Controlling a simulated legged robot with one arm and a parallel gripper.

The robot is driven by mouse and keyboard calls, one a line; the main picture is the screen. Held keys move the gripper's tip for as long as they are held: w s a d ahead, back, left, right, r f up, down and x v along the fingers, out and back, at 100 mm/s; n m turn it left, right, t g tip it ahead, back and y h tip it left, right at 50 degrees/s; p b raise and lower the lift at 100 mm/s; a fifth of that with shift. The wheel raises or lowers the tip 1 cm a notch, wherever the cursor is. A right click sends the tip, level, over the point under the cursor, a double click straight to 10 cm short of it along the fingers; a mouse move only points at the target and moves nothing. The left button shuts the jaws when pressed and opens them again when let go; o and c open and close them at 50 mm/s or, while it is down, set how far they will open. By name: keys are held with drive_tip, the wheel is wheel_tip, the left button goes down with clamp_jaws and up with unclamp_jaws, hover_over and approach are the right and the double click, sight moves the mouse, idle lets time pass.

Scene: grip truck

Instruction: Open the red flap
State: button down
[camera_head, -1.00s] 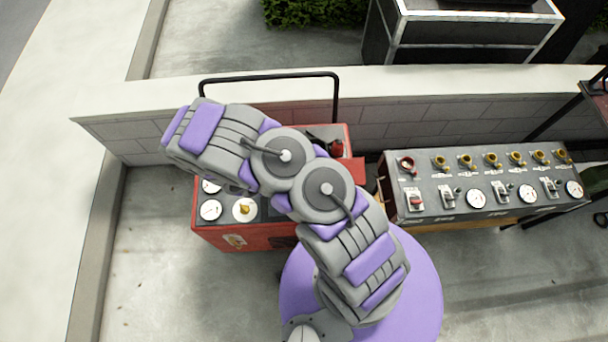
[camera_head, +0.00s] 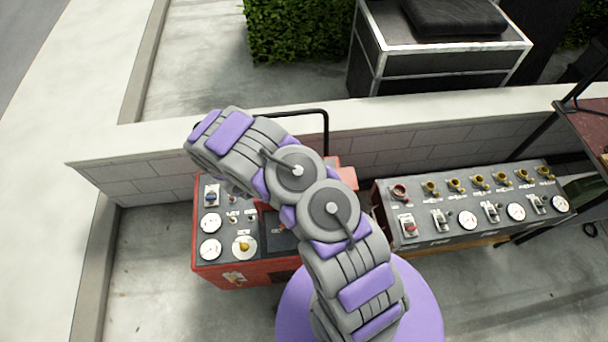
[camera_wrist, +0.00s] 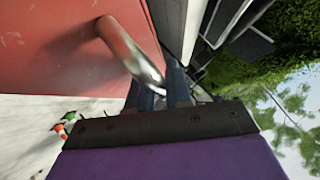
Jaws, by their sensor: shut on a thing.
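A red panel (camera_wrist: 60,45), which looks like the red flap, fills the upper left of the wrist view. A shiny metal bar handle (camera_wrist: 125,48) stands out from it. My gripper (camera_wrist: 165,85) is shut on the handle's near end; the exact contact is partly hidden by the fingers. In the head view the red control box (camera_head: 235,275) stands below the low wall, with gauges and switches on its top. My arm covers its middle and hides the gripper. A pale red piece (camera_head: 347,178) shows just right of my arm; I cannot tell whether it is the flap.
A grey control console (camera_head: 450,225) with gauges and yellow knobs stands to the right. A low pale wall (camera_head: 130,165) and a black rail (camera_head: 300,112) lie behind the box. Floor on the left is clear. Small traffic cones (camera_wrist: 62,125) show in the wrist view.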

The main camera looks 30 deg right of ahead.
drive_tip(key=c, duration=1.1)
unclamp_jaws()
drive_tip(key=shift+c, duration=0.2)
drive_tip(key=shift+a, duration=0.1)
drive_tip(key=shift+a+r, duration=0.2)
drive_tip(key=shift+a, duration=0.05)
drive_tip(key=b+v, duration=0.1)
drive_tip(key=v, duration=1.5)
drive_tip(key=shift+a+r, duration=0.2)
drive_tip(key=shift+a, duration=0.15)
drive_tip(key=shift+s, duration=0.1)
